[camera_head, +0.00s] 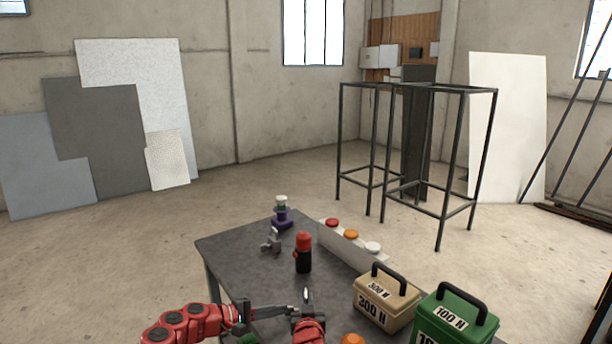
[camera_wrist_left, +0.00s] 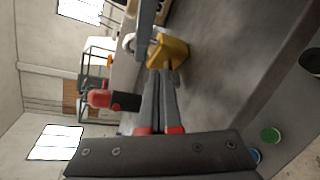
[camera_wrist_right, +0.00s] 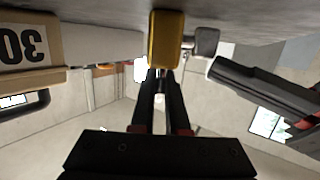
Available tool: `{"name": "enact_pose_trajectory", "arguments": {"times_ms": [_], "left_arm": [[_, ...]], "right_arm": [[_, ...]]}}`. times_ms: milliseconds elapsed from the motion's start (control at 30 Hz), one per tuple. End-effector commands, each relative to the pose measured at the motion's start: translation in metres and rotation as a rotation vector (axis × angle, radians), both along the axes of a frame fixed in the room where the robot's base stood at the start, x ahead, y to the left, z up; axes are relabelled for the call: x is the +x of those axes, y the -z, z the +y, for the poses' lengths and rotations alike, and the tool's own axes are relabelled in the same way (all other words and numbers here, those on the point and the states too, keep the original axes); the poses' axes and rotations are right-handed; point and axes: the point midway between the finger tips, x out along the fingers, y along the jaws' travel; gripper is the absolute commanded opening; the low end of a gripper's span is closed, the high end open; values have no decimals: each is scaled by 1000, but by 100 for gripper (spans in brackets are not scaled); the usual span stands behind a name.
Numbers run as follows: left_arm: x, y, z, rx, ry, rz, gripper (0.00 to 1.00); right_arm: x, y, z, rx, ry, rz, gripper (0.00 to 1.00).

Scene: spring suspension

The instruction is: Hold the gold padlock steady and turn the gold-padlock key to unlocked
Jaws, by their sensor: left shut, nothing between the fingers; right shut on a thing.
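The gold padlock (camera_wrist_right: 166,38) is at the tips of my right gripper (camera_wrist_right: 160,78), which is shut on it. Whether the fingers grip its body or its shackle is not clear. In the left wrist view the gold padlock (camera_wrist_left: 170,52) lies just beyond the tips of my left gripper (camera_wrist_left: 165,76), its pale shackle to the left. My left gripper is shut and empty, close to the padlock. In the head view my left gripper (camera_head: 286,308) points right towards my right gripper (camera_head: 306,300). I cannot make out the key in any view.
On the dark table (camera_head: 235,250) stand a red-and-black bottle-like object (camera_head: 303,254), a grey fitting (camera_head: 272,242), a purple-based piece (camera_head: 282,214) and a button box (camera_head: 348,248).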

Motion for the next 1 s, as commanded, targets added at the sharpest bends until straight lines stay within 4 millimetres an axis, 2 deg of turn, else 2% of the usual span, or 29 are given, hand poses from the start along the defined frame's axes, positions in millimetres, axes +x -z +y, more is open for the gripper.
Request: {"name": "enact_pose_trajectory", "arguments": {"times_ms": [633, 1000], "left_arm": [[2, 7, -1, 3, 2, 1, 0], [-4, 13, 0, 3, 0, 2, 0]], "right_arm": [[0, 1, 1, 1, -2, 1, 0], [0, 1, 1, 1, -2, 1, 0]]}}
